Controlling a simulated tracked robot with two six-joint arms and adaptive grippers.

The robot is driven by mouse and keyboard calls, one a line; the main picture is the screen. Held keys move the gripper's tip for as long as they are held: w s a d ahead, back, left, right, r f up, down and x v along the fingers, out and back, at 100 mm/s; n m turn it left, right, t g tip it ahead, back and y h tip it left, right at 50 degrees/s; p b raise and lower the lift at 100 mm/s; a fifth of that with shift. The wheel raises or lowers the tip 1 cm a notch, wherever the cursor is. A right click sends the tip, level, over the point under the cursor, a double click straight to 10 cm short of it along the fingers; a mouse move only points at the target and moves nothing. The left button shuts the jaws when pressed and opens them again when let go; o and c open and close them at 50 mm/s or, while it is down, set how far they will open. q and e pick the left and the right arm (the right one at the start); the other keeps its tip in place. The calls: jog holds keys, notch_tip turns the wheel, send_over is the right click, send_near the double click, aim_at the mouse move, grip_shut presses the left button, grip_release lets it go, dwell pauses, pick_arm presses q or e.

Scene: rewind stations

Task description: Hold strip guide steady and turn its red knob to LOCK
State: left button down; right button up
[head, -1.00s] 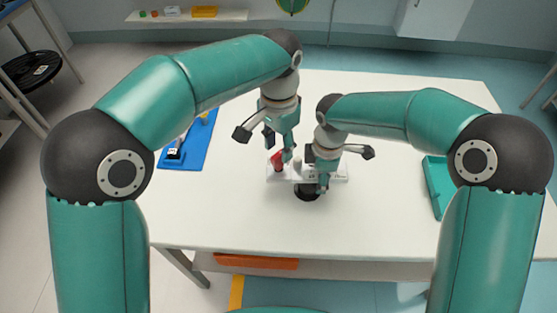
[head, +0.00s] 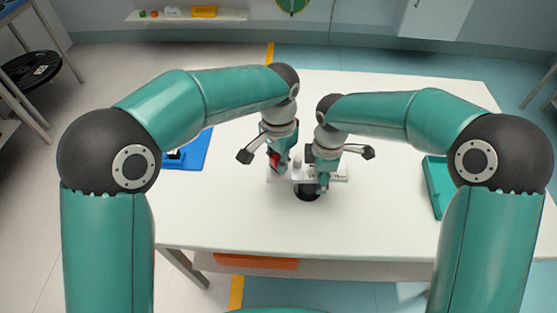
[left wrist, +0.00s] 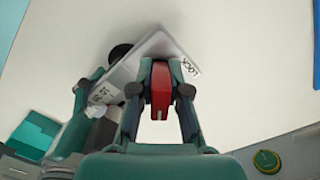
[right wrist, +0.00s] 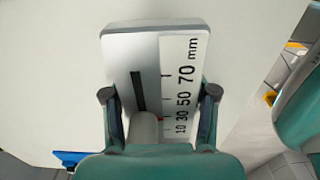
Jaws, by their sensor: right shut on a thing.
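The strip guide (head: 341,174) is a pale plate lying on the white table; its mm scale shows in the right wrist view (right wrist: 182,52). My right gripper (head: 322,181) is shut across the plate, with one finger on each long side. The red knob (left wrist: 160,92) is at the plate's left end in the head view, beside the printed word LOCK (left wrist: 190,67). My left gripper (left wrist: 168,84) is open and down around the knob, one finger on either side. In the head view the left gripper (head: 277,167) partly hides the knob.
A black round thing (head: 306,194) sits at the guide's near edge. A blue tray (head: 190,157) lies left on the table (head: 230,215), a teal tray (head: 437,185) right. The table front is clear.

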pick_arm(q)
jog(key=shift+n, duration=0.4)
jog(key=n, duration=1.2)
jog(key=shift+n, duration=2.6)
jog(key=c, duration=1.1)
grip_release()
jog(key=shift+c, duration=0.2)
jog(key=shift+r, duration=0.1)
